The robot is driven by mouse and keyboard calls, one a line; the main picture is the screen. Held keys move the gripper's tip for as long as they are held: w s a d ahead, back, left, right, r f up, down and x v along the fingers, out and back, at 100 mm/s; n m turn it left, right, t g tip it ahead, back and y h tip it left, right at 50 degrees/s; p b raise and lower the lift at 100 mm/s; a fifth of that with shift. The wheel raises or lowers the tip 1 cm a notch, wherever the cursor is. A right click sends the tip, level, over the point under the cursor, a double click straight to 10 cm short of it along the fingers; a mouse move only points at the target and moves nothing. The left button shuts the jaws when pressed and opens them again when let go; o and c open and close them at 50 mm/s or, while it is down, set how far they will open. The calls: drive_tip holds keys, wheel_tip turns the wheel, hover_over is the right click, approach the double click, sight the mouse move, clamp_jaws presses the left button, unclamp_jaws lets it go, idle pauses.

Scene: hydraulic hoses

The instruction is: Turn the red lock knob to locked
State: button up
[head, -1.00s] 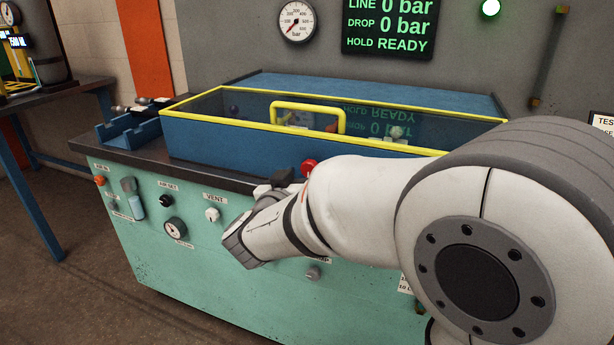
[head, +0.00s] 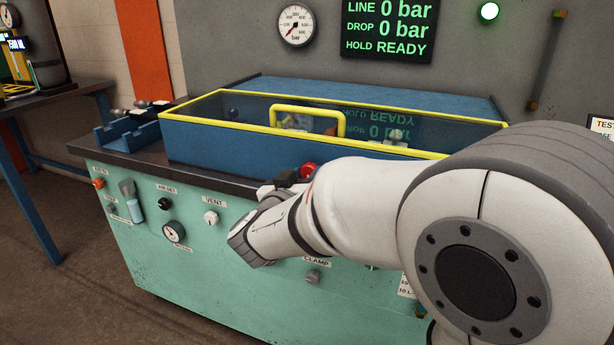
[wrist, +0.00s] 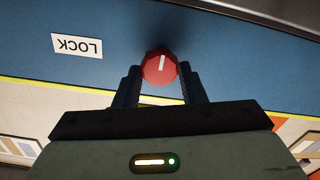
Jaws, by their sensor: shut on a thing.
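The red lock knob (wrist: 159,68) sits on the blue front wall of the test box, beside an upside-down LOCK label (wrist: 77,46) in the wrist view. Its white pointer line stands nearly upright in that view, tilted very slightly. My gripper (wrist: 161,82) is shut on the knob, with one dark finger on each side of it. In the head view the knob (head: 309,170) shows only in part above my wrist. My gripper (head: 284,182) is mostly hidden there by my arm.
The box has a clear lid with a yellow frame and handle (head: 306,108), and it is closed. The bench front (head: 180,270) carries a VENT knob (head: 211,217) and a CLAMP knob (head: 312,277). The display (head: 388,28) reads line 0 bar, drop 0 bar, hold READY. A green lamp (head: 489,11) is lit.

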drive_tip(key=shift+m, duration=0.3)
drive_tip(key=m+b, duration=0.1)
drive_tip(key=m, duration=0.2)
drive_tip(key=shift+f+b, duration=0.15)
drive_tip(key=shift+b, duration=0.15)
drive_tip(key=shift+s+d+f+m+b, duration=0.15)
drive_tip(key=shift+m+b, duration=2.15)
drive_tip(key=shift+m, duration=1.3)
drive_tip(key=shift+w+d+m+b, duration=0.1)
drive_tip(key=shift+m+b, duration=2.2)
drive_tip(key=shift+m, duration=1.3)
drive_tip(key=o, duration=1)
drive_tip(key=shift+s, duration=0.1)
